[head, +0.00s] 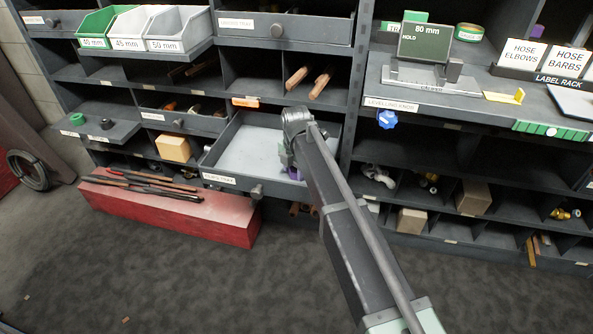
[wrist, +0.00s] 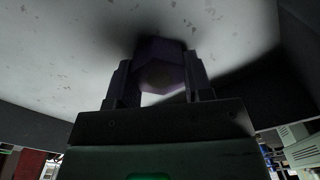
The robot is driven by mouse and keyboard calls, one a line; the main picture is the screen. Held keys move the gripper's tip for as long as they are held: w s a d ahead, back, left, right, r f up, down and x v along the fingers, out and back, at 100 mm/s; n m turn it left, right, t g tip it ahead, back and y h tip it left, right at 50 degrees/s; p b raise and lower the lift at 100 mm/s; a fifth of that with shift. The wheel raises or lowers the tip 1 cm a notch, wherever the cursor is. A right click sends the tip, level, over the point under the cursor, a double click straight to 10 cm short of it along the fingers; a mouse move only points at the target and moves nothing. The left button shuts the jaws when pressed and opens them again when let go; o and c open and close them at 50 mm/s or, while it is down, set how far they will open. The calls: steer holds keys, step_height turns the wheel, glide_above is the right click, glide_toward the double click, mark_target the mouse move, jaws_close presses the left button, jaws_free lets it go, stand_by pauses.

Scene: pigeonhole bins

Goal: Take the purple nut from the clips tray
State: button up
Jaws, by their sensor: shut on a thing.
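The clips tray (head: 245,146) is a pulled-out grey drawer with a pale floor and a label on its front, left of centre in the head view. My gripper (head: 292,170) reaches down into its right side, and my arm hides part of that side. In the wrist view my gripper (wrist: 160,82) is shut on the purple nut (wrist: 160,66), a dark hexagonal piece between the two fingers. The tray's pale floor (wrist: 60,60) fills the view behind it. I cannot tell whether the nut touches the floor. A bit of purple shows by the fingers in the head view.
The tray's walls stand close around my gripper. Shelf cubbies with rods (head: 318,84) are above. A red box (head: 170,212) with dark bars on it stands below left. A shelf with a display (head: 425,45) juts out at right. The floor in front is open.

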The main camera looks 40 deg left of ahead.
step_height(320, 180, up, 20)
steer(key=p, duration=2)
